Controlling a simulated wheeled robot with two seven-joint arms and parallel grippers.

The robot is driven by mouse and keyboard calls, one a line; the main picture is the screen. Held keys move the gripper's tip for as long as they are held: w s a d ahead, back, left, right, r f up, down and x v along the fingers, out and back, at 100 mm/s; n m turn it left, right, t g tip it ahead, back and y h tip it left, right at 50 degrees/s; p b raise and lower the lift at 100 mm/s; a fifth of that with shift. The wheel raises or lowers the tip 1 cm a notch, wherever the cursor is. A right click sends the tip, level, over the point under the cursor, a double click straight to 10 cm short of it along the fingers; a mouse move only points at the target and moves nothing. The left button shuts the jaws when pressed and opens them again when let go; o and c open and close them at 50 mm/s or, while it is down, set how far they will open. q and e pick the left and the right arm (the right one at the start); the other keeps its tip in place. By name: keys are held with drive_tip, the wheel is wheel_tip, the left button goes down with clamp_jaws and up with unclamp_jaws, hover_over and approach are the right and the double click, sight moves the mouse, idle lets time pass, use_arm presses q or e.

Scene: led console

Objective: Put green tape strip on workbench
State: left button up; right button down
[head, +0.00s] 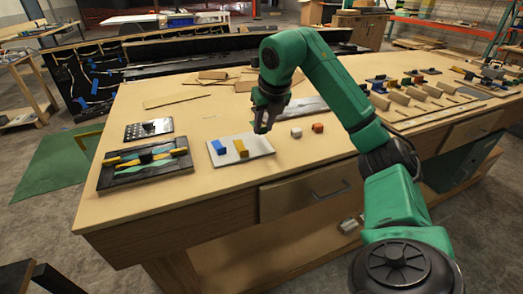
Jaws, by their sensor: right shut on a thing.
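The workbench (180,205) is a long pale wooden table with drawers in its front. My right gripper (262,124) points down at the right part of a white tray (255,148). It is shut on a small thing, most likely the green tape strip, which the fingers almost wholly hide. I cannot tell whether that thing touches the tray. A blue piece (219,147) and a yellow piece (241,148) are on the tray, left of the gripper. My left gripper is not in view.
A dark panel (118,180) with yellow and teal strips and a small dotted plate (134,132) lie at the left. A white block (296,132) and an orange block (318,128) sit right of the tray. Bare bench lies in front of the tray.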

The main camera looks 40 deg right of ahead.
sight(262, 147)
wheel_tip(262, 147, down, 5)
drive_tip(key=shift+d+r+b, duration=0.1)
drive_tip(key=shift+d+b, duration=0.05)
drive_tip(key=shift+b, duration=0.35)
drive_tip(key=shift+s, duration=0.1)
drive_tip(key=c, duration=0.7)
unclamp_jaws()
drive_tip(key=shift+o, duration=0.2)
